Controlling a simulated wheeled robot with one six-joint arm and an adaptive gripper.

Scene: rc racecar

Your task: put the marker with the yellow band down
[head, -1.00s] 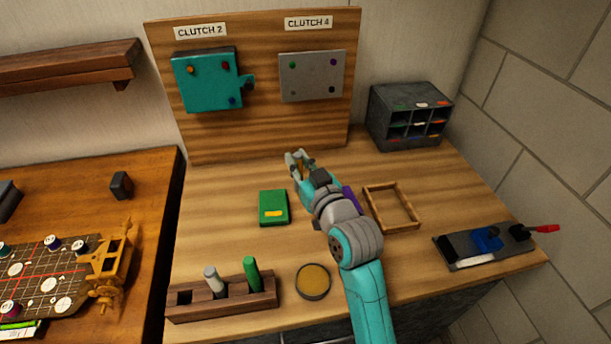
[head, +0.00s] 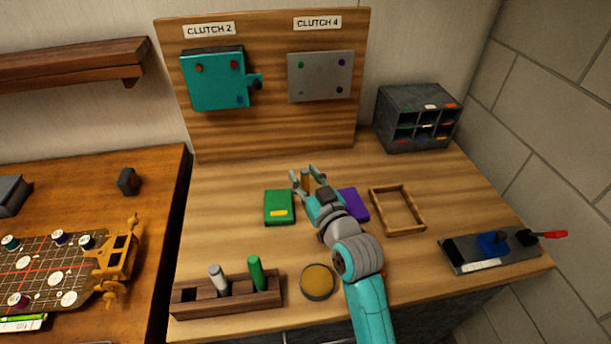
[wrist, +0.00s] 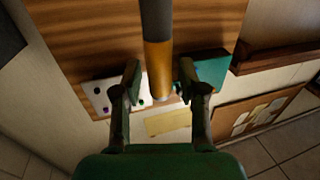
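The marker with the yellow band (wrist: 158,62) is between the fingers of my gripper (wrist: 160,82) in the wrist view. It has a dark body and a yellow-brown band near one end. Bare gaps show between it and both fingers, so my gripper looks open around it. In the head view the yellow-brown part of the marker (head: 306,179) shows between the spread fingertips of my gripper (head: 307,176), above the middle of the table. It looks about upright. I cannot tell whether its lower end touches the tabletop.
A green block (head: 279,207) lies just left of my gripper, a purple one (head: 353,204) right, partly hidden. A wooden frame (head: 423,226) is further right. A rack (head: 233,302) with grey and green markers and a round yellow-topped tin (head: 318,281) stand in front.

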